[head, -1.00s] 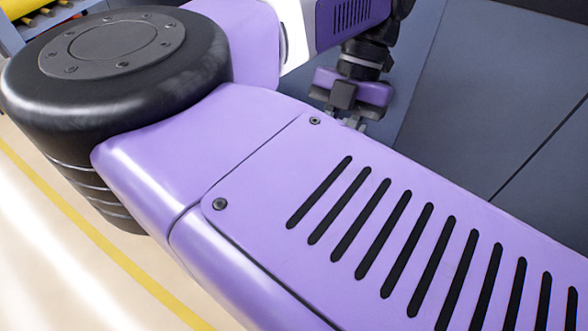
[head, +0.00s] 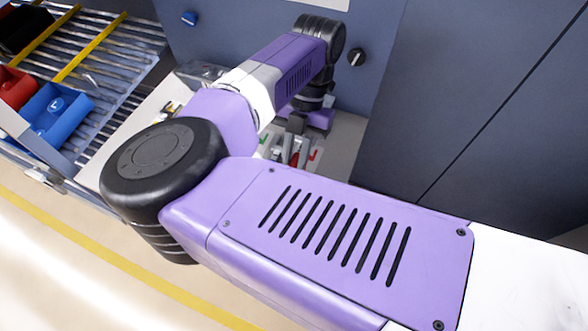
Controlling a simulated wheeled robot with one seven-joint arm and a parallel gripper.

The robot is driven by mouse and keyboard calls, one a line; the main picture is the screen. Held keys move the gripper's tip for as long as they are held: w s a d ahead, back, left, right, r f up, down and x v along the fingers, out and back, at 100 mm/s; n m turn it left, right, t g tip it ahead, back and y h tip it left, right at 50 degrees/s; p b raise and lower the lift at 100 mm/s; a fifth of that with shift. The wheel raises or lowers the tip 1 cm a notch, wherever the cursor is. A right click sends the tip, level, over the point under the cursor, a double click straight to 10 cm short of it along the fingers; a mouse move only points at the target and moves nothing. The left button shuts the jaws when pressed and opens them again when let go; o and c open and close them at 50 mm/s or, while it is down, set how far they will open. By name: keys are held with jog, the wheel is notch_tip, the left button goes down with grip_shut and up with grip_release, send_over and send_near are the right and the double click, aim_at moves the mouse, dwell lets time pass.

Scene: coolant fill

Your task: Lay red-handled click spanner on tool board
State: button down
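My gripper (head: 297,143) is at the end of my purple and white arm, pointing down over a pale work surface (head: 345,133) at the back. A small red piece (head: 294,159), which may be the handle of the red-handled click spanner, shows right by the fingers. My own arm hides much of this area, and I cannot tell whether the fingers hold the red piece. Small green and red marks lie on the pale surface beside the gripper. I cannot make out the tool board's outline.
A blue bin (head: 57,112) and a red bin (head: 14,88) stand at the left by a roller rack (head: 115,55) with yellow rails. Small yellowish items (head: 170,110) lie on the pale surface. A dark blue-grey cabinet wall (head: 470,100) closes off the right.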

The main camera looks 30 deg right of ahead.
jog(key=shift+f+p, duration=0.4)
jog(key=shift+f, duration=2.35)
jog(key=shift+f, duration=0.1)
jog(key=shift+f+b, duration=0.35)
jog(key=shift+b, duration=0.05)
jog(key=shift+f, duration=0.2)
jog(key=c, duration=1.3)
grip_release()
jog(key=shift+s+f, duration=0.1)
jog(key=shift+r, duration=0.25)
jog(key=b+v, duration=0.1)
jog(key=v, duration=1.2)
jog(key=shift+a+b, duration=0.2)
jog(key=shift+b, duration=0.1)
jog(key=shift+s+d, duration=0.1)
